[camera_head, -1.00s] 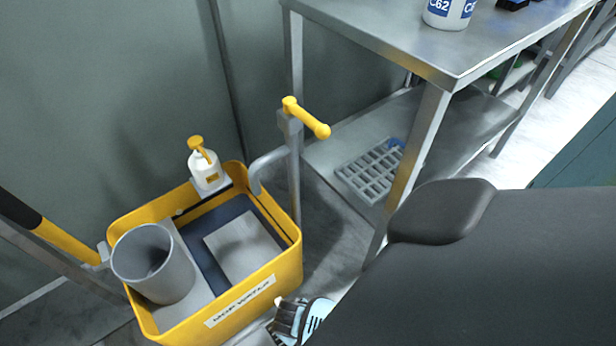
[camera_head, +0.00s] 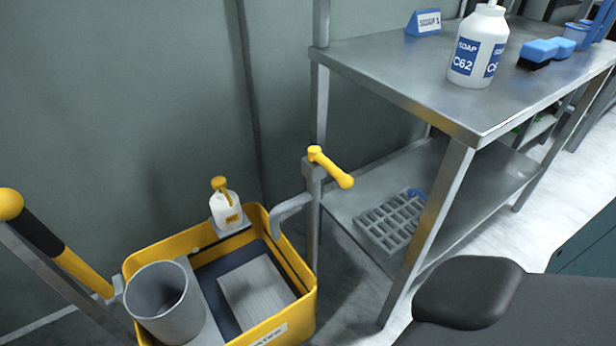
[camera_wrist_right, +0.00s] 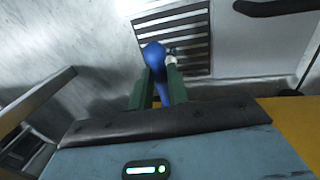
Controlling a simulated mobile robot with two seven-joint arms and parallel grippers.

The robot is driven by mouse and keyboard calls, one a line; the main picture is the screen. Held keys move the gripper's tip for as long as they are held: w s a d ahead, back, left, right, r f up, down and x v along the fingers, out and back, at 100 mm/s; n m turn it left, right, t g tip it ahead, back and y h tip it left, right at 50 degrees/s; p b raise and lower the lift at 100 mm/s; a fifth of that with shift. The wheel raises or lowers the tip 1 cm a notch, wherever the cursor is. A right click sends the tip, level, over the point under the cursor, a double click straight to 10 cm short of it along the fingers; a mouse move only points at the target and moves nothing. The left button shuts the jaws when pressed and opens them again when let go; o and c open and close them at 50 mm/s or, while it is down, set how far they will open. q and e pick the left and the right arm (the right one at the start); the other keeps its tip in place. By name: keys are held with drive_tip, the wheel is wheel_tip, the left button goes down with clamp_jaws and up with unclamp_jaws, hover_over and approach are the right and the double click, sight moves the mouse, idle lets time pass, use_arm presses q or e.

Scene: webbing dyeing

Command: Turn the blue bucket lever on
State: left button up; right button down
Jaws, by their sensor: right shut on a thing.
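In the right wrist view, a blue lever with a round knob (camera_wrist_right: 154,54) stands between the two dark green fingers of my right gripper (camera_wrist_right: 161,82). The gripper is shut on it, and the knob sticks out past the fingertips. The lower part of the lever is partly hidden by the fingers. The blue lever and my right gripper do not show in the head view. My left gripper is in neither view.
A yellow bucket (camera_head: 303,306) with a grey cup (camera_head: 165,300) stands at lower left in the head view. A tap with a yellow lever (camera_head: 331,168) rises beside it. A steel table (camera_head: 400,62) with a soap bottle (camera_head: 480,48) is at right. A slatted floor drain (camera_wrist_right: 172,38) shows in the wrist view.

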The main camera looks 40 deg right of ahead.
drive_tip(key=c, duration=1.6)
unclamp_jaws()
drive_tip(key=shift+s+a, duration=0.1)
drive_tip(key=shift+o, duration=1.3)
wheel_tip(320, 180, up, 8)
drive_tip(key=a+p, duration=0.1)
drive_tip(key=p, duration=0.3)
drive_tip(key=shift+w+a+f+p, duration=0.2)
drive_tip(key=shift+p, duration=0.1)
drive_tip(key=shift+s, duration=0.1)
